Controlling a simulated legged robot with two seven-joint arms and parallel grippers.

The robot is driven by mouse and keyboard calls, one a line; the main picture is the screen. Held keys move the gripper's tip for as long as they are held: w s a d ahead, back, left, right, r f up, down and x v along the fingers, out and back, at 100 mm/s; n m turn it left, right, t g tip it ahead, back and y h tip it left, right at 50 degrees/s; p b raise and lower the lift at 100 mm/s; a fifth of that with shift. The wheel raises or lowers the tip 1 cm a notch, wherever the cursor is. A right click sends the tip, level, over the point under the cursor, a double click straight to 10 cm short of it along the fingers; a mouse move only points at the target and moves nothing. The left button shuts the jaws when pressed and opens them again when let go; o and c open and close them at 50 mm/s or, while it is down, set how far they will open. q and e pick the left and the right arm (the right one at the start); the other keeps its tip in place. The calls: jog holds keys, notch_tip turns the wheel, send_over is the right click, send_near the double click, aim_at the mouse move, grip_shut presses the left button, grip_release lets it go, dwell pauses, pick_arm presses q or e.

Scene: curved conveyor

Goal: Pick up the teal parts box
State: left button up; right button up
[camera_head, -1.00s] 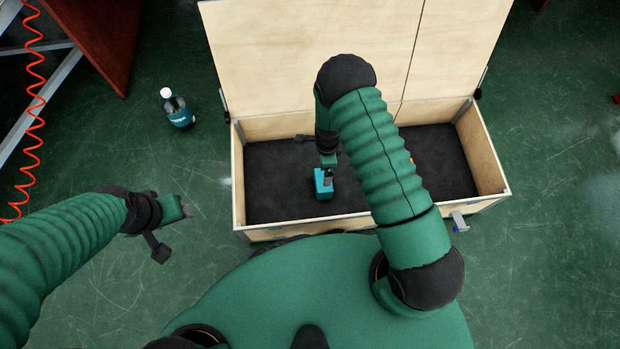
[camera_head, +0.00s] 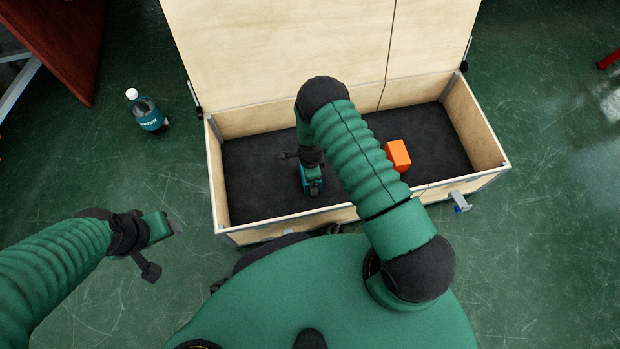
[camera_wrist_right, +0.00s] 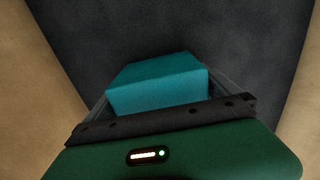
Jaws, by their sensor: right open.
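The teal parts box (camera_wrist_right: 158,84) sits on the dark floor of the wooden crate (camera_head: 213,185). In the head view only a little of the teal box (camera_head: 304,183) shows, as my right gripper (camera_head: 314,188) covers most of it from above. In the right wrist view my right gripper (camera_wrist_right: 160,92) is open, with one finger on each side of the teal box; whether the fingers touch it is not clear. My left gripper (camera_head: 177,226) is out over the green floor, left of the crate, with nothing seen in it; its jaw opening is too small to judge.
An orange box (camera_head: 398,155) lies in the crate to the right of my right arm. The crate's lid (camera_head: 280,50) stands open at the back. A latch (camera_head: 460,202) sticks out at the front right.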

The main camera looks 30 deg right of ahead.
jog(key=shift+r, duration=0.15)
jog(key=c, duration=1.4)
jog(key=shift+c, duration=0.3)
jog(key=shift+r, duration=0.15)
